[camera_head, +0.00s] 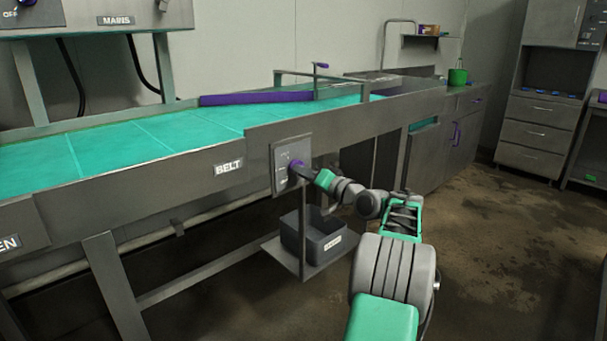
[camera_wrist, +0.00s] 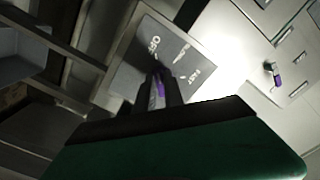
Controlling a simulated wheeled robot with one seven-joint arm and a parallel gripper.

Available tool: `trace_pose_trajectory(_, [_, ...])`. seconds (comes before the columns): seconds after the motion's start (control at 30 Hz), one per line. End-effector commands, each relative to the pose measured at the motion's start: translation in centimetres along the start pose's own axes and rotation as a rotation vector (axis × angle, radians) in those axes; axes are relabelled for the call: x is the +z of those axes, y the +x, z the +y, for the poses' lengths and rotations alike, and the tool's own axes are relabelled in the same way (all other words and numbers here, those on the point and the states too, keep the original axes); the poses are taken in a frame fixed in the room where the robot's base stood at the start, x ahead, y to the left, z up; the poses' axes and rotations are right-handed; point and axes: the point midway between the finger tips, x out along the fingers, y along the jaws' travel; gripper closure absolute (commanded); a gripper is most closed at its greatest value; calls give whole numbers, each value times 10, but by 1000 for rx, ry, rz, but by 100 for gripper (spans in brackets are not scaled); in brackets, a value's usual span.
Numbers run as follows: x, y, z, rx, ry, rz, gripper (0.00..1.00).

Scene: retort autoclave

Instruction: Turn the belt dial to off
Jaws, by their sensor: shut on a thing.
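The belt dial (camera_head: 296,167) is a small purple knob on a grey control panel (camera_head: 280,158) on the conveyor's side, right of the BELT label (camera_head: 228,168). My gripper (camera_head: 305,171) reaches it from the right and is shut on it. In the wrist view the dial (camera_wrist: 160,90) shows as a purple sliver between the two dark fingers of my gripper (camera_wrist: 158,88).
The conveyor (camera_head: 170,132) with its teal belt runs above the panel. A grey bin (camera_head: 322,240) stands on a low shelf (camera_head: 285,257) below it, close under my arm. A cabinet with a purple handle (camera_head: 456,135) is farther right. The floor to the right is clear.

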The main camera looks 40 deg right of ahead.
Motion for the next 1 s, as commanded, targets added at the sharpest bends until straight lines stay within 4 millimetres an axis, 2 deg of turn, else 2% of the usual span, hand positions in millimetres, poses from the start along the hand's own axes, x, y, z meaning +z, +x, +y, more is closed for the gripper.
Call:
trace_pose_trajectory(0.03, [1, 0, 1, 1, 0, -1, 100])
trace_pose_trajectory(0.07, [1, 0, 1, 1, 0, -1, 87])
trace_pose_trajectory(0.33, [0, 0, 0, 1, 0, -1, 65])
trace_pose_trajectory(0.53, [0, 0, 0, 0, 1, 0, 65])
trace_pose_trajectory(0.63, [-1, -6, 0, 1, 1, 0, 65])
trace_pose_trajectory(0.9, [-2, -59, 0, 3, 2, 2, 65])
trace_pose_trajectory(1.0, [-1, -73, 0, 2, 1, 1, 65])
